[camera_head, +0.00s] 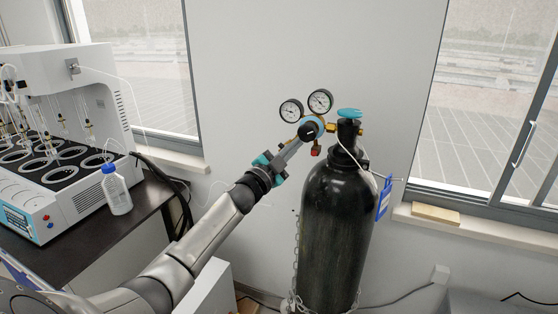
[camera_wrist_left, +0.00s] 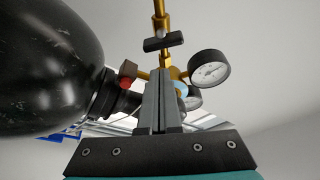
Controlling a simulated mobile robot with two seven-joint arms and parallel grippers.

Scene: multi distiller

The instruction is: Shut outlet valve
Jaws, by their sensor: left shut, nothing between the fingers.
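A black gas cylinder (camera_head: 337,225) stands upright with a teal handwheel (camera_head: 349,114) on top. A brass regulator with two round gauges (camera_head: 319,101) sits at its neck, and one gauge (camera_wrist_left: 208,70) is clear in the left wrist view. A black bar handle (camera_wrist_left: 163,43) sits across a brass pipe beyond my fingertips; it looks like the outlet valve. My left gripper (camera_head: 302,135) is shut and empty, its fingers in front of the regulator. In the left wrist view its tips (camera_wrist_left: 161,72) overlap the regulator body; I cannot tell whether they touch. My right gripper is not in view.
A red fitting (camera_wrist_left: 128,69) is beside the fingers. A white distiller (camera_head: 65,140) and a blue-capped bottle (camera_head: 116,190) stand on the dark table at left. A chain (camera_head: 297,262) and blue tag (camera_head: 384,198) hang by the cylinder. The wall behind is bare.

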